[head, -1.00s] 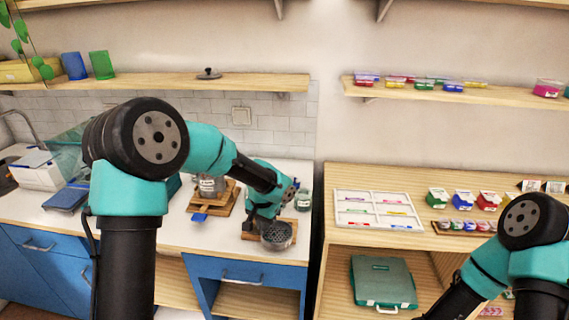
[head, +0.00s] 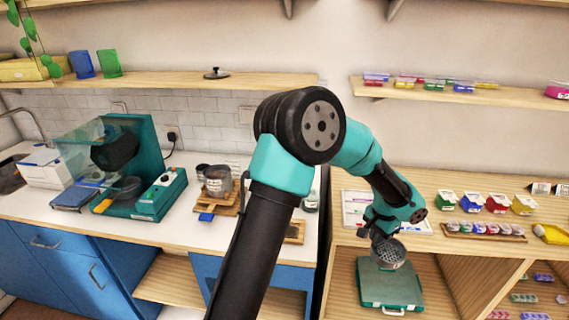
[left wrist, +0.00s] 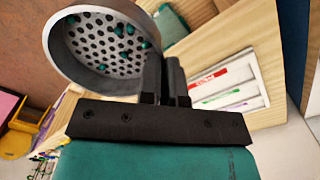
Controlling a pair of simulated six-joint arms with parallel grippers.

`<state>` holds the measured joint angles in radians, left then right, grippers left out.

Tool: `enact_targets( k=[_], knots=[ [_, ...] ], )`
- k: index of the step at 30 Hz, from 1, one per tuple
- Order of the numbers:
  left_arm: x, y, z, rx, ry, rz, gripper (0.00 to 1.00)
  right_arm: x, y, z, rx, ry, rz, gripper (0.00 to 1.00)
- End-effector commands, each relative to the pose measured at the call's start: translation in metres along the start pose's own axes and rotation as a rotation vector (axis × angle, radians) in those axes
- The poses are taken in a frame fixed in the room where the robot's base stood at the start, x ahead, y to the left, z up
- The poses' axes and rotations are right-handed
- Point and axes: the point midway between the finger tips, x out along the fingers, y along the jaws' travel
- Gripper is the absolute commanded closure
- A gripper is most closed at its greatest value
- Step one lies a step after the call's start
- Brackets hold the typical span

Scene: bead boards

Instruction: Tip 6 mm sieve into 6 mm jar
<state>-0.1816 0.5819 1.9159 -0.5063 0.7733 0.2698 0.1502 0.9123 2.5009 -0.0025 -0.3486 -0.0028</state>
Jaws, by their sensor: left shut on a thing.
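My left gripper (head: 376,232) is shut on a round grey metal sieve (head: 388,254) and holds it in front of the right-hand wooden cabinet, above the green case. In the left wrist view, the gripper (left wrist: 166,80) grips the sieve (left wrist: 60,45) at its side. Several teal beads (left wrist: 130,30) lie on its perforated floor. A small jar (head: 311,203) stands on the white counter, partly hidden by my left arm. I cannot read its label, so I cannot tell whether it is the 6 mm jar. My right gripper is out of view.
A white compartment tray (head: 356,205) lies on the wooden top, partly covered by my arm. Small coloured boxes (head: 471,202) stand to its right. A green case (head: 390,288) is on the shelf below. A green machine (head: 150,190) stands on the left counter.

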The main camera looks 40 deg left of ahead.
Motion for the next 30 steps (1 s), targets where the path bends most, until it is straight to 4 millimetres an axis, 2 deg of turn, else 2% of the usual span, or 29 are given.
enact_targets(
  k=[13,17,20,23,30],
  knots=[
    [0.000,0.000,0.000,-0.001,0.000,0.000,1.00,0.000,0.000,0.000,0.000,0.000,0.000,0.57],
    [-0.002,-0.009,0.001,-0.032,0.004,-0.004,1.00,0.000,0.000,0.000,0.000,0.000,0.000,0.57],
    [-0.007,-0.029,0.005,-0.099,0.012,-0.015,1.00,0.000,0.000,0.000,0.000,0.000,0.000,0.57],
    [-0.014,-0.059,0.012,-0.208,0.024,-0.033,1.00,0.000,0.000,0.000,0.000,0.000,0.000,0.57],
    [-0.040,-0.157,0.048,-0.577,0.047,-0.106,1.00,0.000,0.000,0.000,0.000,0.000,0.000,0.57]
  ],
)
